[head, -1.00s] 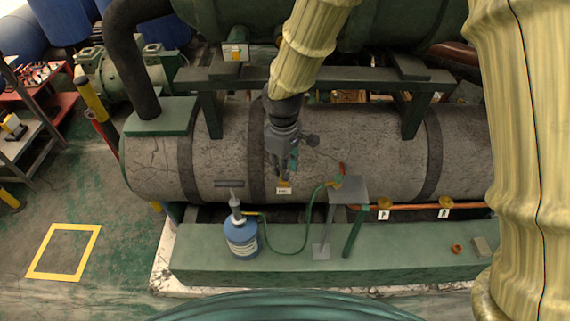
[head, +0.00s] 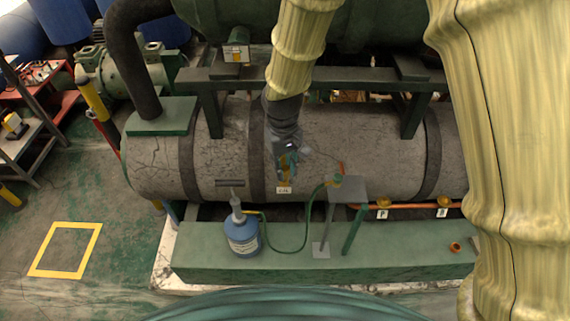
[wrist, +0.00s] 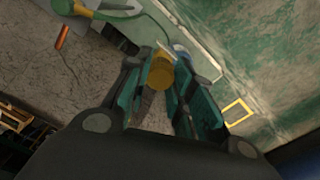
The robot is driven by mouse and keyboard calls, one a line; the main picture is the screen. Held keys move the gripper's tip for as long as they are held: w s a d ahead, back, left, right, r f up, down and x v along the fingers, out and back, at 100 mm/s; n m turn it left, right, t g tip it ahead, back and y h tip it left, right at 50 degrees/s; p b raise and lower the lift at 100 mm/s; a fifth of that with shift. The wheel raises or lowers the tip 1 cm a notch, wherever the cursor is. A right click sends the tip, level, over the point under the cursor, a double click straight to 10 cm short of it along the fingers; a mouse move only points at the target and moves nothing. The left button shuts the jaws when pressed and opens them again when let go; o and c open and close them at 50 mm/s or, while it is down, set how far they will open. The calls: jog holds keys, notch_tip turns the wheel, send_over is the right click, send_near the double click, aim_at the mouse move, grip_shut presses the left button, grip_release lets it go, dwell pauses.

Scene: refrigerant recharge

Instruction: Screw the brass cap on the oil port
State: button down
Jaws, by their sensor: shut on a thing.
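My gripper (head: 287,172) is at the front of the large grey horizontal tank (head: 345,165), just above a small white tag (head: 284,190). In the wrist view my gripper (wrist: 160,80) has its two teal fingers on either side of the round brass cap (wrist: 160,73), shut on it. The cap is seen from above; what lies under it is hidden. The oil port cannot be made out, and I cannot tell whether the cap is seated on it.
A blue canister (head: 242,234) with a pump handle stands on the green ledge (head: 400,262), with a green hose (head: 305,225) running to a grey stand (head: 347,188). An orange pipe (head: 410,207) runs along the right. An orange ring (head: 455,247) lies on the ledge.

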jog(key=shift+s, duration=0.1)
jog(key=shift+m, duration=0.3)
jog(key=c, duration=1.6)
grip_release()
jog(key=shift+f+m, duration=0.1)
jog(key=shift+m, duration=0.2)
jog(key=o, duration=0.5)
jog(key=shift+a, duration=0.15)
jog(key=shift+c, duration=0.2)
jog(key=shift+r, duration=0.5)
notch_tip(320, 180, up, 11)
